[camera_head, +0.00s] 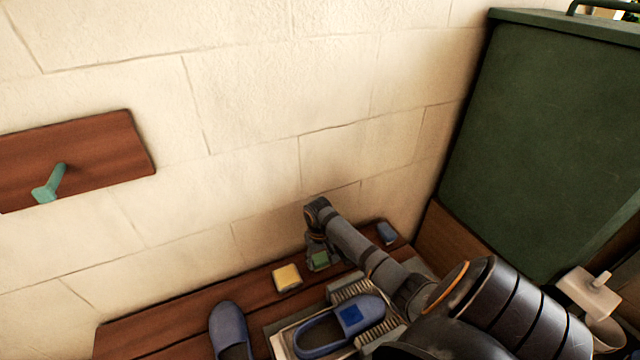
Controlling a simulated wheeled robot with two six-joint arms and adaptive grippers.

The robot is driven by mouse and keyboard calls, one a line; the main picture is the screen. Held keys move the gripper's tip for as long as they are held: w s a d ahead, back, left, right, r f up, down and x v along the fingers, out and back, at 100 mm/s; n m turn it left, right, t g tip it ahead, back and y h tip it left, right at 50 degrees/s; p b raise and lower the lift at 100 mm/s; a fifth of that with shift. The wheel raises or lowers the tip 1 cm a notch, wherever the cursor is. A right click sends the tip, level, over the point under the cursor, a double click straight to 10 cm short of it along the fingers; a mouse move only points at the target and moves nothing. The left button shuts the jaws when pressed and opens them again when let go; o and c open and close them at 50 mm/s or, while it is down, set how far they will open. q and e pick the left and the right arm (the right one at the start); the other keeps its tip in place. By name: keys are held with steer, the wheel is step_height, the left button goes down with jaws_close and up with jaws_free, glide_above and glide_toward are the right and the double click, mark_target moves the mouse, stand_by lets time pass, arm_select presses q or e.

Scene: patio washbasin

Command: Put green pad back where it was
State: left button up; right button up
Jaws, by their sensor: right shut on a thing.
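The green pad (319,260) is held in my right gripper (317,250) over the back of the wooden bench, close to the wall. The right gripper is shut on it, and its fingers are small and partly dark. I cannot tell whether the pad touches the bench. A yellow pad (286,278) lies on the bench just left of the green pad. A blue pad (387,233) lies at the bench's back right end, beyond my forearm. My left gripper is out of view.
A blue shoe (334,336) with a blue square (352,315) rests on a tray between brushes (352,289). Another blue shoe (228,325) stands left. A wooden board with a teal peg (50,184) is on the wall. A large green cabinet (550,140) stands at right.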

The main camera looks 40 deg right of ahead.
mark_target(320, 258)
steer(key=shift+f, duration=0.2)
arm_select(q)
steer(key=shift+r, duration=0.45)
arm_select(e)
steer(key=shift+f, duration=0.1)
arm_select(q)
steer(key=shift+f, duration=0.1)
arm_select(e)
steer(key=o, duration=1.1)
steer(key=shift+r, duration=0.35)
step_height(320, 258, up, 6)
steer(key=p, duration=0.3)
steer(key=shift+r, duration=0.25)
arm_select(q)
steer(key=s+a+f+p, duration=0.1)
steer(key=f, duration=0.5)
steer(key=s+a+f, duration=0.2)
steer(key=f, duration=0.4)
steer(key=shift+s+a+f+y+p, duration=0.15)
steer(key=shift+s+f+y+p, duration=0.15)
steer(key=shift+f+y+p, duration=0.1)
arm_select(e)
step_height(320, 258, up, 5)
steer(key=shift+a, duration=0.15)
steer(key=shift+r, duration=0.1)
